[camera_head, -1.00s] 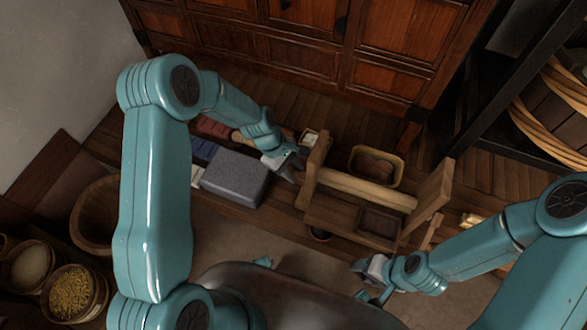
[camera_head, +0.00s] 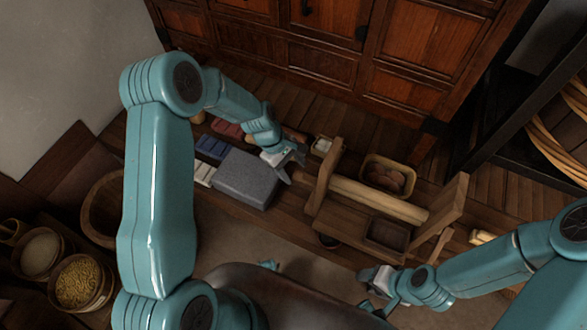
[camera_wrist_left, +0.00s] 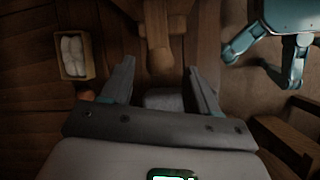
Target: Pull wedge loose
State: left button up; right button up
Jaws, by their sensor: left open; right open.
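A wooden frame (camera_head: 325,175) with two uprights and a pale horizontal roller (camera_head: 378,198) stands on the low plank bench. I cannot make out a separate wedge in the head view. In the left wrist view a wooden post (camera_wrist_left: 155,25) with a rounded, paler lower end (camera_wrist_left: 160,62) lies ahead of the fingers; whether this end is the wedge I cannot tell. My left gripper (camera_head: 296,169) is open, just left of the left upright and apart from it. Its fingers (camera_wrist_left: 160,80) hold nothing visible. My right gripper (camera_head: 371,289) is open and empty in front of the bench.
A grey block (camera_head: 247,178) sits beside my left gripper. Bowls of grain stand at left.

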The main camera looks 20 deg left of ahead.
pick_arm(q)
jog(key=p+v, duration=0.1)
jog(key=v, duration=1.4)
jog(key=shift+p, duration=0.4)
jog(key=shift+r, duration=0.15)
